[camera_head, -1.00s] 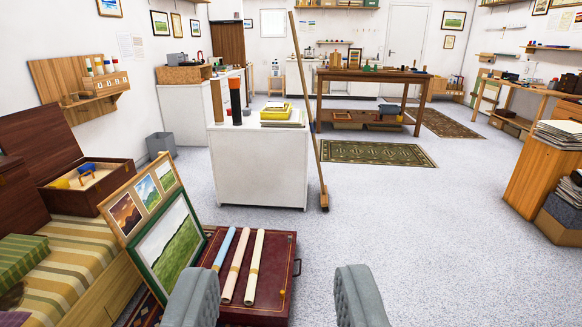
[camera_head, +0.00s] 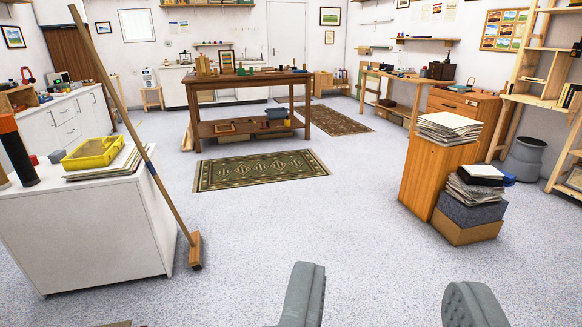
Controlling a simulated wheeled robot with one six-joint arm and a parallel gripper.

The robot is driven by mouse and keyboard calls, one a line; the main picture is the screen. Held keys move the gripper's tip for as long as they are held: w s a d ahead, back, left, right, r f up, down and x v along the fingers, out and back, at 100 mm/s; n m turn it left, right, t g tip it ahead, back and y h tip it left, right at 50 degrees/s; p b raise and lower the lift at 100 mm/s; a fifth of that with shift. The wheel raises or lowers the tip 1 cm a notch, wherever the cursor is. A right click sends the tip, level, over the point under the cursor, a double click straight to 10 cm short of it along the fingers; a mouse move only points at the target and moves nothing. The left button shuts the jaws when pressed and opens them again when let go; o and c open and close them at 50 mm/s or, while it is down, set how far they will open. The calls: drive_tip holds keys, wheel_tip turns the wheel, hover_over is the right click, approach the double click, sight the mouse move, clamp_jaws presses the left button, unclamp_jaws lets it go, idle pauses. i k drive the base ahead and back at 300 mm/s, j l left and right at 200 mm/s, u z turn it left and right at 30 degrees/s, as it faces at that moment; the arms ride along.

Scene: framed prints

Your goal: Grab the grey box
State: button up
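A dark grey box (camera_head: 470,208) sits on a tan box (camera_head: 466,232) at the right, with a stack of papers on top of it. A smaller blue-grey bin (camera_head: 276,114) stands on the lower shelf of the wooden table in the back. I cannot tell which of these the task means. My gripper (camera_head: 389,282) shows at the bottom of the view, its two grey fingers wide apart with nothing between them. It is well short of both grey things and touches neither.
A white cabinet (camera_head: 85,235) with a yellow tray (camera_head: 92,152) stands at the left, a broom (camera_head: 160,190) leaning on it. An orange wooden stand (camera_head: 432,175) with papers is beside the grey box. The speckled floor (camera_head: 320,225) ahead is clear; a green rug (camera_head: 262,170) lies beyond.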

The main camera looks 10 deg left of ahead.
sight(57, 155)
drive_tip(key=i+u, duration=0.1)
drive_tip(key=i, duration=0.5)
drive_tip(key=i+u, duration=0.15)
drive_tip(key=i, duration=0.5)
drive_tip(key=i+l+u, duration=0.1)
drive_tip(key=i, duration=0.5)
drive_tip(key=i+l+u, duration=0.1)
drive_tip(key=i, duration=1.65)
drive_tip(key=i+u, duration=0.2)
drive_tip(key=i, duration=0.65)
drive_tip(key=i+l+u, duration=0.1)
drive_tip(key=i+u, duration=0.15)
drive_tip(key=i, duration=0.6)
drive_tip(key=i+u, duration=0.25)
drive_tip(key=i, duration=0.3)
drive_tip(key=i+u, duration=0.3)
drive_tip(key=i, duration=0.3)
drive_tip(key=i+l+u, duration=0.25)
drive_tip(key=i, duration=0.3)
drive_tip(key=i+j+u, duration=0.2)
drive_tip(key=i+u, duration=0.25)
drive_tip(key=i+j+u, duration=0.1)
drive_tip(key=i+u, duration=0.8)
drive_tip(key=i+l+u, duration=0.2)
drive_tip(key=u, duration=0.25)
drive_tip(key=i+j+u, duration=0.6)
drive_tip(key=i, duration=0.5)
